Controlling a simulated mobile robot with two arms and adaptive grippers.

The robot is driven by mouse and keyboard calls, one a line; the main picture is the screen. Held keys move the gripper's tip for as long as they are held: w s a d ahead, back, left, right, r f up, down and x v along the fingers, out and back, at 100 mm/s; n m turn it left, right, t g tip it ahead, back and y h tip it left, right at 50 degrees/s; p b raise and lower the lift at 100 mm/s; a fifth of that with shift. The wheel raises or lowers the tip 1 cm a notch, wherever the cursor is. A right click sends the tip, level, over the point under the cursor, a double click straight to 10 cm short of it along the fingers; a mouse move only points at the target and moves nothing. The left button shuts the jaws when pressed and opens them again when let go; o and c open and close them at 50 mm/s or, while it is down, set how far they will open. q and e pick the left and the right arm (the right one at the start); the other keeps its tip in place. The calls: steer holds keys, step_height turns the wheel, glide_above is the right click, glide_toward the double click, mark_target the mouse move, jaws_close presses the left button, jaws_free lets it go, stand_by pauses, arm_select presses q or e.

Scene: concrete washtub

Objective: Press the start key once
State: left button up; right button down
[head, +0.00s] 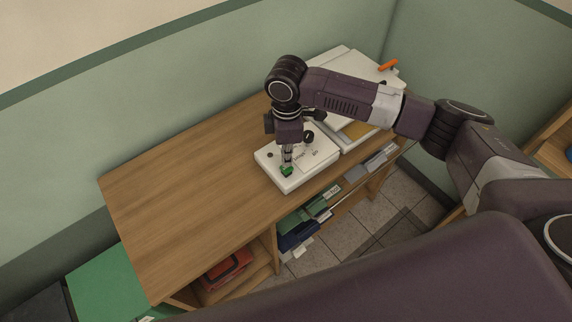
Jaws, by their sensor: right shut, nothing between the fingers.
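A white device (277,178) with dark markings and a black knob (308,137) sits on the wooden table. A green key (287,171) is on its top near the front left corner. My right gripper (287,163) points down over the device, shut and empty, with its fingertips at the green key. Whether the tips touch the key or stay just above it I cannot tell. The gripper and wrist hide part of the device's top. My left gripper is not in view.
A larger white machine (343,58) with an orange part (388,66) stands right behind the device. The wooden table (185,185) is bare to the left. Shelves below hold green and blue folders (299,235) and a red item (228,268). Green walls stand behind.

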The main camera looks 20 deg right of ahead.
steer(key=shift+f, duration=0.1)
steer(key=shift+f+b, duration=0.3)
steer(key=shift+f, duration=0.9)
steer(key=shift+r, duration=0.1)
steer(key=shift+p, duration=0.5)
steer(key=shift+r+p, duration=1.25)
steer(key=shift+p, duration=0.25)
